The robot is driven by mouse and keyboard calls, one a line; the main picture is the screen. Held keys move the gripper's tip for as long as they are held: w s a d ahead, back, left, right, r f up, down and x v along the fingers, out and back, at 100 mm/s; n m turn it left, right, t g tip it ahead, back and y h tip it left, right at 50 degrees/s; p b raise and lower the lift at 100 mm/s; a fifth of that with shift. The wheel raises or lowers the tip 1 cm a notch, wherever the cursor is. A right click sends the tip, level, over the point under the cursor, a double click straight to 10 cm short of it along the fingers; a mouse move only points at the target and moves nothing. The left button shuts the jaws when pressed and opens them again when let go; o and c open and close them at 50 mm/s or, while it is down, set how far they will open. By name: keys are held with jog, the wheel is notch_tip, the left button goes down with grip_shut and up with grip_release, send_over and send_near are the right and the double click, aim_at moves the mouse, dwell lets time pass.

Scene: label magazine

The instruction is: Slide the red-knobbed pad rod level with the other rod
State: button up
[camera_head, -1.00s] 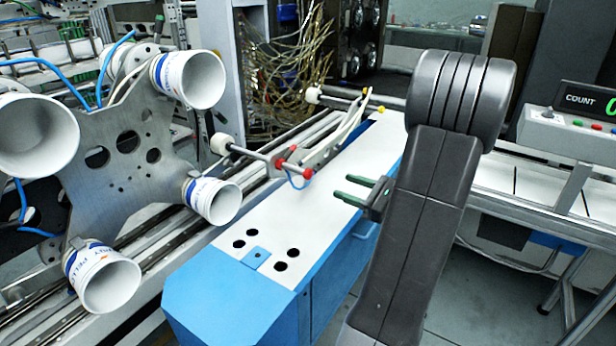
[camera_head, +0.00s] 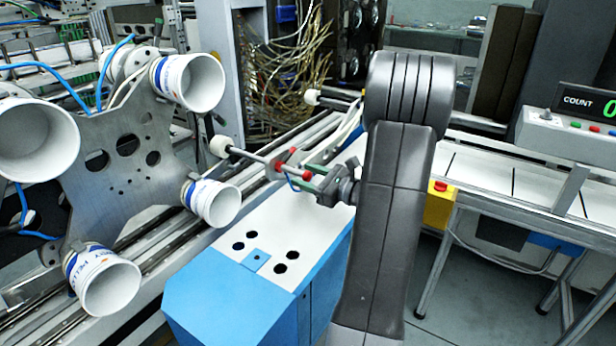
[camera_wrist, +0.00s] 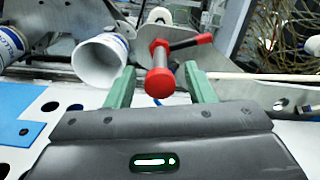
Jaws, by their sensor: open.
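The red-knobbed pad rod (camera_head: 245,154) has a white round pad (camera_head: 220,145) at its left end and red knobs (camera_head: 279,166) at its right end. The other rod (camera_head: 338,104), with its own white pad (camera_head: 312,97), lies farther back and to the right. My gripper (camera_head: 305,169) is open at the red-knobbed end. In the wrist view a red knob (camera_wrist: 160,84) shows between the two green fingers of my gripper (camera_wrist: 160,68), with a visible gap on each side. The rod behind the knobs is mostly hidden there.
A metal plate (camera_head: 125,195) with several white cups (camera_head: 212,203) stands at the left. A blue machine housing (camera_head: 235,300) with a white top lies below the gripper. A yellow box (camera_head: 438,207) with a red button and a counter display (camera_head: 588,100) are at the right.

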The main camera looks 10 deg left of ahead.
grip_shut()
jog(key=shift+w+a, duration=0.2)
jog(key=shift+a, duration=0.25)
grip_release()
jog(key=b+v, duration=0.1)
jog(key=v, duration=1.3)
jog(key=shift+a, duration=0.2)
jog(key=p+x, duration=0.1)
jog(key=x, duration=1.2)
jog(key=shift+w+a, duration=0.15)
jog(key=shift+a, duration=0.1)
jog(key=shift+d, duration=0.45)
